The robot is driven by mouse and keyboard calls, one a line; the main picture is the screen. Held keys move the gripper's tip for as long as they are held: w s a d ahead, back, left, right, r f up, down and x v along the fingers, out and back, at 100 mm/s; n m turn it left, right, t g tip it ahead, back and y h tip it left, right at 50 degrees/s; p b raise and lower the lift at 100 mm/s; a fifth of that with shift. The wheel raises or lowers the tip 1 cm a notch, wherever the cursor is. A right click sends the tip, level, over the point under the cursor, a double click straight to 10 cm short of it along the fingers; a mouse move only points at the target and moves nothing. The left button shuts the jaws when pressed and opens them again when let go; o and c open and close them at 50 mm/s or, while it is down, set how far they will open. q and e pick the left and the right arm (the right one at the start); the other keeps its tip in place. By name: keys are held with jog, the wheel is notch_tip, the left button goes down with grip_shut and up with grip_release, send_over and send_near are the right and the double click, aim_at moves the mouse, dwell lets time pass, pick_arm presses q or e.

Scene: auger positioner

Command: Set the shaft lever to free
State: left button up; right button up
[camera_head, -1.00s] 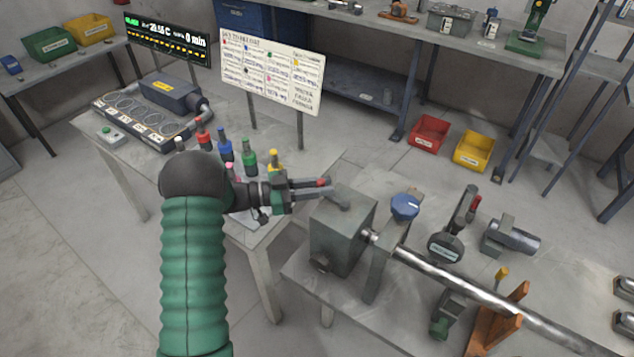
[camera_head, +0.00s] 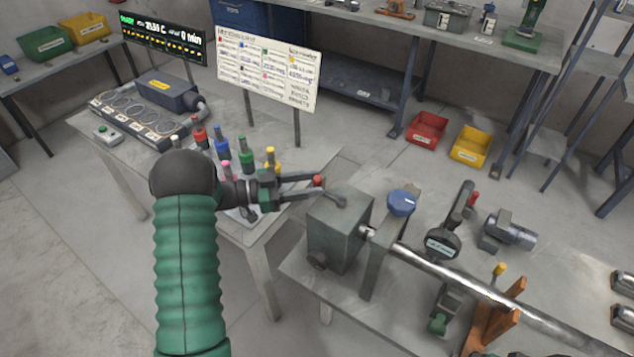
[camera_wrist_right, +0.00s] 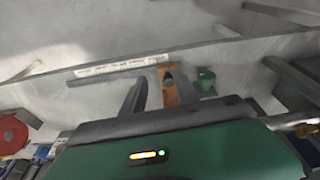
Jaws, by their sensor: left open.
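A grey box (camera_head: 340,232) stands at the left end of the bench, with a short lever (camera_head: 337,198) on its top. A red knob (camera_head: 318,181) shows at the lever's left end. My left gripper (camera_head: 318,187) is open, its two dark fingers pointing right at the knob, one beyond it and one on the near side. I cannot tell whether they touch it. A long steel shaft (camera_head: 470,285) runs right from a bracket with a blue knob (camera_head: 401,202) beside the box.
A round gauge (camera_head: 442,244) and an upright dark handle stand behind the shaft. Orange supports (camera_head: 495,318) stand under it. Several coloured-capped bottles (camera_head: 222,148) stand on the left table behind my left arm. Red (camera_head: 428,130) and yellow (camera_head: 470,145) bins lie on the floor.

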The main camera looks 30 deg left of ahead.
pick_arm(q)
jog(key=b+v, duration=0.1)
jog(key=v, duration=1.4)
jog(key=shift+w, duration=0.15)
jog(key=shift+f, duration=0.1)
jog(key=shift+a, duration=0.15)
